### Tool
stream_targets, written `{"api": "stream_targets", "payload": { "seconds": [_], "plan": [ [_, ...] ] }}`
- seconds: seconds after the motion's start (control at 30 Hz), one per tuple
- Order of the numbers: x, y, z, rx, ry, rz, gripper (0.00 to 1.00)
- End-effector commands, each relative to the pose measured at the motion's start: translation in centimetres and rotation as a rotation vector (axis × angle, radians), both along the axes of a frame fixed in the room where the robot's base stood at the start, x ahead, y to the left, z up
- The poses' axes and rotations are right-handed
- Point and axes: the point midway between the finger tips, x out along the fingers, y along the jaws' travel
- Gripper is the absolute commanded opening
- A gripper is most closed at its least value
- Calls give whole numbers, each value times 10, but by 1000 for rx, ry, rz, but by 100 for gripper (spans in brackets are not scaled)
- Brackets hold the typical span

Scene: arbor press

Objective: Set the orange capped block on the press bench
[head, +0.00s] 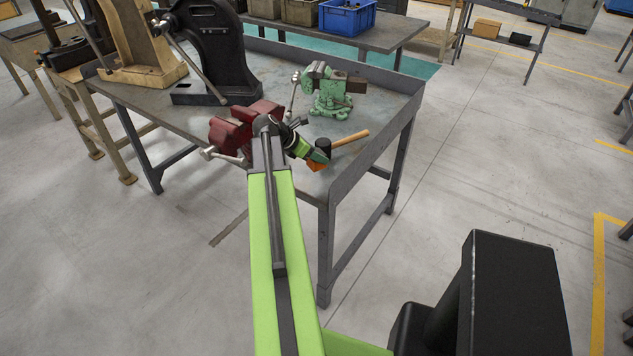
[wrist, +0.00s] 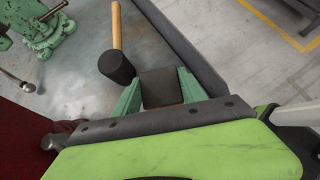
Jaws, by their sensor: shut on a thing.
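The orange capped block (head: 315,166) is between the green fingers of my gripper (head: 318,158), which is shut on it. In the wrist view the block (wrist: 161,88) shows a dark, flat face between the two fingertips. In the head view only a small orange part shows below the fingers. The press bench (head: 372,133) is a grey metal table with a raised rim. The block is at the bench's near right corner, inside the rim. I cannot tell whether its underside touches the bench top.
A mallet (head: 350,138) with a black head lies right beside the block. A red vise (head: 238,125) stands close on the left, a green vise (head: 331,98) behind. The black arbor press (head: 210,45) is at the back left. Bare top shows between the green vise and the right rim.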

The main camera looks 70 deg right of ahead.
Motion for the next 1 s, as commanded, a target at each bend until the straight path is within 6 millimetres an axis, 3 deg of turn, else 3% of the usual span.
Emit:
{"api": "stream_targets", "payload": {
  "seconds": [0.03, 0.1, 0.33, 0.53, 0.93, 0.97, 1.0],
  "plan": [
    [0, 0, -24, -1, 1, 0, 0],
    [0, 0, -37, -1, 1, 0, 0],
    [0, 0, -42, -1, 1, 0, 0],
    [-1, 0, -76, -1, 1, 0, 0],
    [-1, 0, -79, -1, 1, -1, 0],
    [-1, 0, -78, 0, 0, -1, 50],
    [-1, 0, -77, 0, 0, -1, 55]
  ]
}}
